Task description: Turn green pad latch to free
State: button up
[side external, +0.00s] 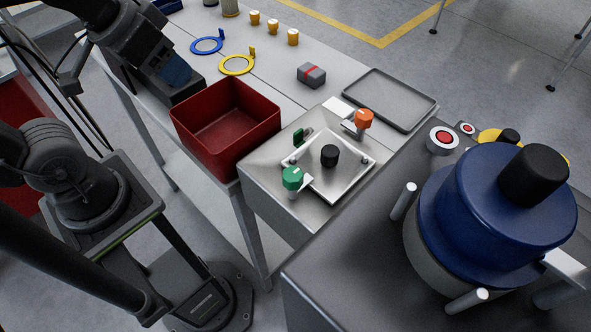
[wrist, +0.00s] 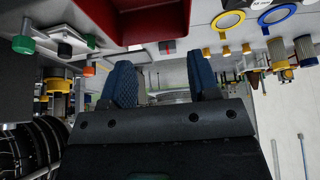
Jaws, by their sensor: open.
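A green knob-like latch (side external: 292,178) stands at the near left corner of a square metal plate (side external: 345,182) with a black knob (side external: 329,155). The green latch also shows at the upper left of the wrist view (wrist: 22,45). A small green piece (side external: 298,137) sits at the plate's left side. An orange latch (side external: 364,118) stands at the far corner; it shows in the wrist view too (wrist: 88,71). My gripper (side external: 176,72) is high at the upper left, well away from the latches. In the wrist view its two blue fingers (wrist: 163,84) are apart and nothing shows between them.
A red bin (side external: 224,145) stands between my gripper and the plate's metal box. A large blue-topped cylinder (side external: 490,205) stands at the right. A grey tray (side external: 390,98), a grey block with a red stripe (side external: 311,75), rings and yellow pieces lie on the bench behind.

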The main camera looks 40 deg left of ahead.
jog(key=w+d+r+n+g+h, duration=0.1)
jog(key=w+d+r+g, duration=0.3)
jog(key=d, duration=0.6)
jog(key=r+n+g+y, duration=0.1)
jog(key=r+n+g, duration=0.1)
send_over(293, 174)
notch_tip(293, 174, down, 14)
jog(key=shift+r, duration=0.1)
jog(key=shift+c, duration=0.4)
jog(key=c, duration=0.8)
jog(key=shift+c, duration=0.2)
